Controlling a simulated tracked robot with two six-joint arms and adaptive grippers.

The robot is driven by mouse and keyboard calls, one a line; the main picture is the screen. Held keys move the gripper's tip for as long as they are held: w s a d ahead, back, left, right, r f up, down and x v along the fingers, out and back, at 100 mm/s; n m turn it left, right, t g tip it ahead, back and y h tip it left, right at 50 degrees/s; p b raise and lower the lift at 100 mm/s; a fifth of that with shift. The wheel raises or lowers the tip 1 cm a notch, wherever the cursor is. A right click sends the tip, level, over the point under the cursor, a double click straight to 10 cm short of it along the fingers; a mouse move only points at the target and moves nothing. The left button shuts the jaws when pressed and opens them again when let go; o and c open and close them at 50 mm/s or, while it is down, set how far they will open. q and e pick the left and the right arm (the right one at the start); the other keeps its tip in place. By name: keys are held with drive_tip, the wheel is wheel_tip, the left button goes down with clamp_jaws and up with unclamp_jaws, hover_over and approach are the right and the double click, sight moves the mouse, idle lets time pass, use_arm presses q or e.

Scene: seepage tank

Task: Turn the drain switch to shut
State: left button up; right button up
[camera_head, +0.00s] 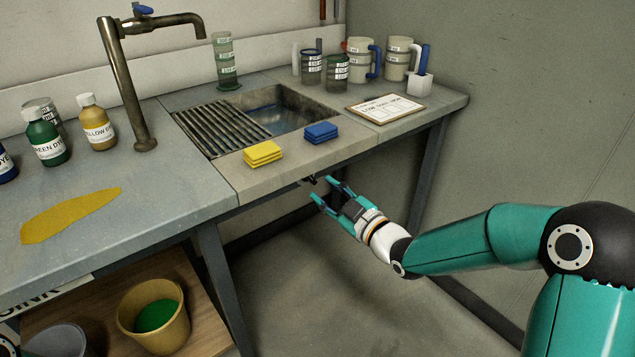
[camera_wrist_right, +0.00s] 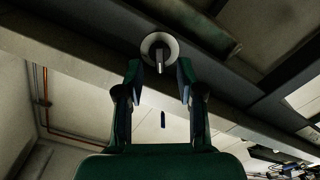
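The drain switch (camera_wrist_right: 159,52) shows in the right wrist view as a round pale disc with a dark lever, mounted on the bench's front edge. The lever points toward the bottom of that picture. In the head view only a small dark part of the switch (camera_head: 309,181) shows under the bench edge. My right gripper (camera_head: 324,192) is open just below and in front of it. In the right wrist view its two fingers (camera_wrist_right: 159,75) stand on either side of the lever, with gaps and no clear contact. My left gripper is not in view.
A sink basin (camera_head: 305,106) with a slatted grate (camera_head: 222,128) is set in the bench. Yellow sponges (camera_head: 263,153) and blue sponges (camera_head: 321,133) lie on its front rim. A bench leg (camera_head: 222,275) stands left of my right arm. The floor below is clear.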

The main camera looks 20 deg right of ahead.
sight(314, 182)
drive_tip(key=shift+x, duration=2.3)
clamp_jaws()
